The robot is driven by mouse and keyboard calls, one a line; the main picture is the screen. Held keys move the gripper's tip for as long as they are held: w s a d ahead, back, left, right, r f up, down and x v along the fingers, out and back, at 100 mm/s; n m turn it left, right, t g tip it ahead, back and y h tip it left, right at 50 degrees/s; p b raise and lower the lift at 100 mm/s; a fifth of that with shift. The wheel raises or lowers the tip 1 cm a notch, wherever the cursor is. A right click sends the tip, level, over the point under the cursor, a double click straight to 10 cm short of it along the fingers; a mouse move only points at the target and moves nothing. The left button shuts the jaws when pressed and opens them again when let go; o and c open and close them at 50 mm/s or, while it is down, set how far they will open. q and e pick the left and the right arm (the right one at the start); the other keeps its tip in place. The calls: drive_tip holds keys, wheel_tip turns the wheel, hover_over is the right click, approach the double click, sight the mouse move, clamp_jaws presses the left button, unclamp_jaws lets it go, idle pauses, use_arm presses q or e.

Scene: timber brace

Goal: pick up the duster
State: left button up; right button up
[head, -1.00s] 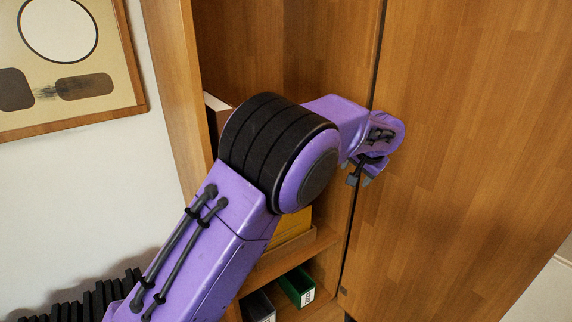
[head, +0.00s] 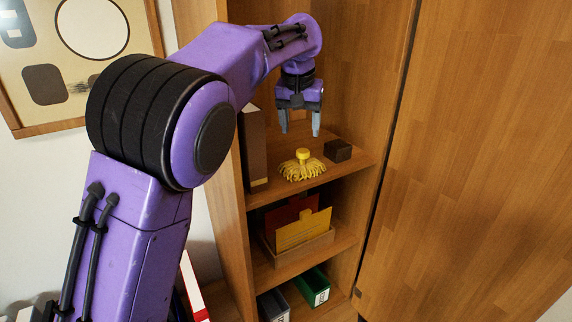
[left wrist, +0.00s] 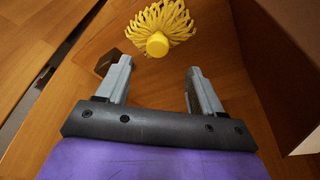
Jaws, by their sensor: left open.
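The duster (head: 302,166) is yellow, with a fringe of strands and a round knob on top. It sits on an upper shelf of the wooden cabinet. My left gripper (head: 300,128) is open and empty, fingers pointing down, above the duster and apart from it. In the left wrist view the duster (left wrist: 158,28) shows beyond the open fingertips of the left gripper (left wrist: 157,72), with its knob facing the camera. My right gripper is not in view.
A small dark box (head: 338,151) stands right of the duster. A tall brown binder (head: 254,150) stands at the left. Below are a tray with yellow folders (head: 301,232) and a green bin (head: 311,288). A wooden door (head: 470,160) flanks the shelves at the right.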

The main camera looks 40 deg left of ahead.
sight(303, 150)
use_arm(q)
drive_tip(key=x, duration=0.8)
drive_tip(key=shift+w+f, duration=0.1)
drive_tip(key=shift+f, duration=0.1)
drive_tip(key=shift+w+d+f, duration=0.1)
drive_tip(key=shift+w+f, duration=0.15)
drive_tip(key=shift+f, duration=0.1)
drive_tip(key=c, duration=1.2)
